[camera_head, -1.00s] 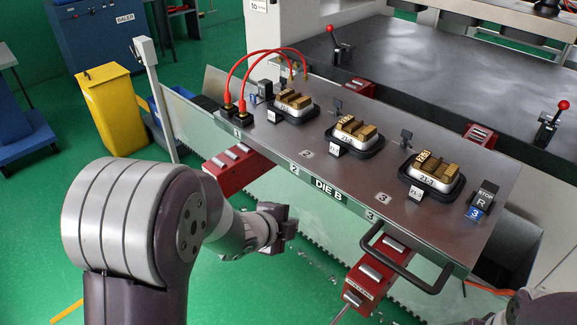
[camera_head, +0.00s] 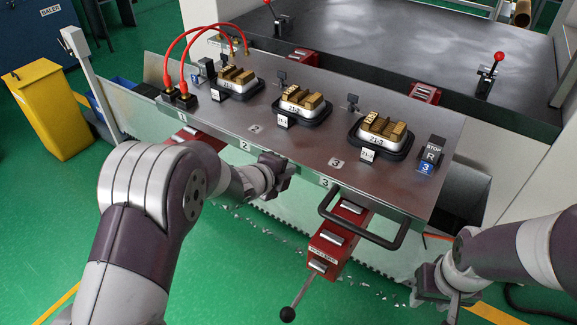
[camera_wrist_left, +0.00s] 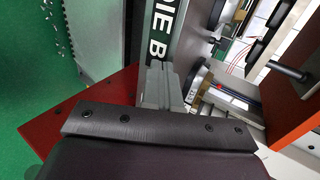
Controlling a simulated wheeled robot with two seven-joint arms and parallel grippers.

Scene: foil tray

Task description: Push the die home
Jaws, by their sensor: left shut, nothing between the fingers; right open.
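The die is a grey steel plate (camera_head: 300,150) marked DIE B. It carries three stations, each with a white foil tray (camera_head: 299,107) and brass blocks. Its front edge with a handle bar (camera_head: 362,232) sticks out toward me, clear of the dark press bed (camera_head: 400,62). My left gripper (camera_head: 283,172) is shut and empty at the die's front edge, over part of the label. In the left wrist view its fingertips (camera_wrist_left: 160,85) are beside the DIE B edge (camera_wrist_left: 165,30); contact is unclear. My right gripper (camera_head: 440,291) is open, low at right, apart from the die.
Red roller arms (camera_head: 338,236) run under the die, one with a black-knobbed lever (camera_head: 288,313). Two red hoses (camera_head: 205,40) loop at the die's left end. A red-knobbed clamp lever (camera_head: 490,68) stands on the bed. A yellow bin (camera_head: 48,110) is at left.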

